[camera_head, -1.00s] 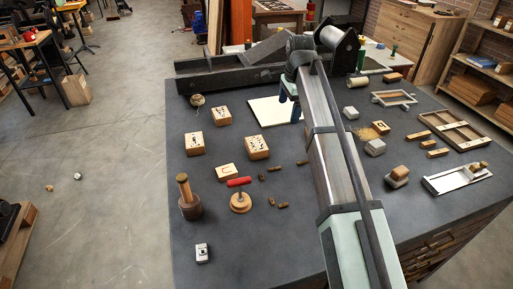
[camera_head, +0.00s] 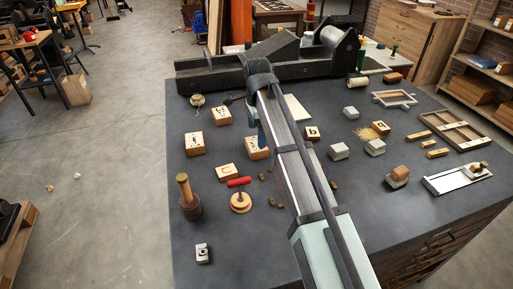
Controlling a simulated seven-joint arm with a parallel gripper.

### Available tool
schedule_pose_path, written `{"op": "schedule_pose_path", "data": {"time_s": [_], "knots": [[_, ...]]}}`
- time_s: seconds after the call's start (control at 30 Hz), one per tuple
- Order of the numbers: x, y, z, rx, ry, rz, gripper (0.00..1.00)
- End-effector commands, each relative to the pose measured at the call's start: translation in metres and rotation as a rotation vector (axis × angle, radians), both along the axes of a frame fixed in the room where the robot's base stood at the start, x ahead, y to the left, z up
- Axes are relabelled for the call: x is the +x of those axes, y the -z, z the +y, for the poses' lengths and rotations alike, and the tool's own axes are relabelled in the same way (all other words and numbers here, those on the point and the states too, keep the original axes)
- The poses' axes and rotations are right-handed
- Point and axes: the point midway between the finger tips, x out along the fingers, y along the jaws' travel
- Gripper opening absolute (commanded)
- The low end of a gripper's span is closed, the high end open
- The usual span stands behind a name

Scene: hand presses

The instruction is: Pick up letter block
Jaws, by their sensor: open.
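Several pale wooden blocks with dark marks lie on the dark bench. One letter block marked "b" (camera_head: 312,132) is just right of my arm, and another marked "a" (camera_head: 381,128) is farther right. Larger marked blocks stand on the left: one at the back (camera_head: 221,116), one at far left (camera_head: 194,143), one partly covered by my arm (camera_head: 255,148), and a flatter one (camera_head: 225,172) in front. My gripper (camera_head: 257,128) is open, mostly hidden behind my arm, with blue-green parts showing near the partly covered block. I cannot tell its height or see anything held.
A heavy dark press frame (camera_head: 215,80) runs along the bench's back. Grey blocks (camera_head: 375,147), a frame (camera_head: 450,130) and a metal tray (camera_head: 458,178) occupy the right.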

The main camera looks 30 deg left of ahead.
Motion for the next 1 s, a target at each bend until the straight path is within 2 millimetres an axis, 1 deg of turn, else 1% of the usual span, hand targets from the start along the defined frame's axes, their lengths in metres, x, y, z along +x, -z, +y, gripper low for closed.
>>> {"op": "schedule_pose_path", "data": {"time_s": [0.1, 0.27, 0.37, 0.6, 0.7, 0.8, 0.97, 1.0], "knots": [[0.000, 0.008, 0.000, 0.001, 0.000, -0.001, 1.00], [0.000, 0.013, 0.000, 0.001, 0.000, -0.001, 1.00], [0.000, 0.019, 0.001, 0.000, 0.000, 0.000, 1.00], [0.000, 0.050, 0.002, -0.001, 0.000, 0.001, 1.00], [0.000, 0.059, 0.003, 0.001, 0.000, -0.001, 1.00], [0.001, 0.062, 0.003, 0.001, 0.000, -0.001, 1.00], [0.001, 0.062, 0.003, 0.001, 0.000, -0.001, 1.00], [0.001, 0.062, 0.003, 0.001, 0.000, -0.001, 0.96]]}}
